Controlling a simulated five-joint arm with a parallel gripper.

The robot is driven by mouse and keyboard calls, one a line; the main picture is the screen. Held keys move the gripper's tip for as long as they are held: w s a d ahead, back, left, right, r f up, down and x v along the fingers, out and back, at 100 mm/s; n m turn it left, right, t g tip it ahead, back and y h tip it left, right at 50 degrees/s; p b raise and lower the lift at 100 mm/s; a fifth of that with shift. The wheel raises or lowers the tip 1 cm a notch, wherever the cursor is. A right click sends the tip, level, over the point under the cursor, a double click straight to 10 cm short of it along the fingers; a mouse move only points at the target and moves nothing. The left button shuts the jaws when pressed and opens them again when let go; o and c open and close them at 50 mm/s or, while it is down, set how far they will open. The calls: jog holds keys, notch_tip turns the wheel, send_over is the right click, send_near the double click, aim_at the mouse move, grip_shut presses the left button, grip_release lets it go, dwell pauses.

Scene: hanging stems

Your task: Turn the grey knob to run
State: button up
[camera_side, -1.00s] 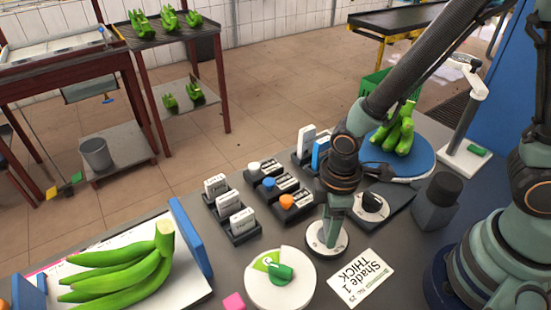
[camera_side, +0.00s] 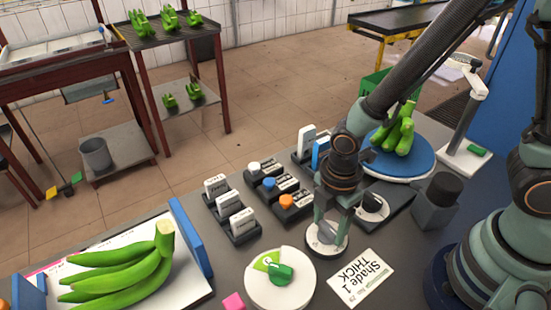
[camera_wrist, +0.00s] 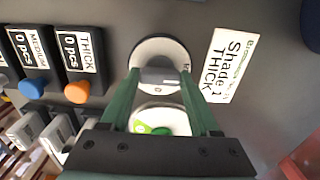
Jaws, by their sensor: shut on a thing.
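The grey knob (camera_wrist: 160,77) sits on a round white dial (camera_wrist: 160,49), seen in the wrist view. My gripper (camera_wrist: 162,80) reaches down over the dial with one finger on each side of the knob, shut on it. In the side view my gripper (camera_side: 329,232) stands on the white dial (camera_side: 313,246) near the middle of the grey table, and its fingers largely hide the knob. Some small dark marks show on the dial rim, but I cannot read them.
A white dial with a green knob (camera_side: 281,274) lies in front, left of the Shade 1 THICK card (camera_side: 361,278). A dark knob (camera_side: 371,203) stands close behind right. Blue (camera_side: 269,183) and orange (camera_side: 286,201) buttons are behind left. Green bananas (camera_side: 125,270) lie on the left.

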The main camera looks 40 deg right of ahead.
aim_at(329, 227)
dwell(0.4)
jog(key=o, duration=1.4)
jog(key=shift+c, duration=0.2)
jog(key=shift+r, duration=0.15)
notch_tip(329, 227, up, 12)
jog(key=w+d+r+m+t, duration=0.1)
jog(key=d+r+m+t, duration=0.1)
jog(key=d+r+m, duration=0.3)
jog(key=w+d+r+m+t, duration=0.2)
jog(key=d+r+m, duration=0.3)
jog(key=m, duration=0.8)
jog(key=d+t, duration=0.1)
jog(key=d, duration=0.2)
jog(key=shift+d+t, duration=0.3)
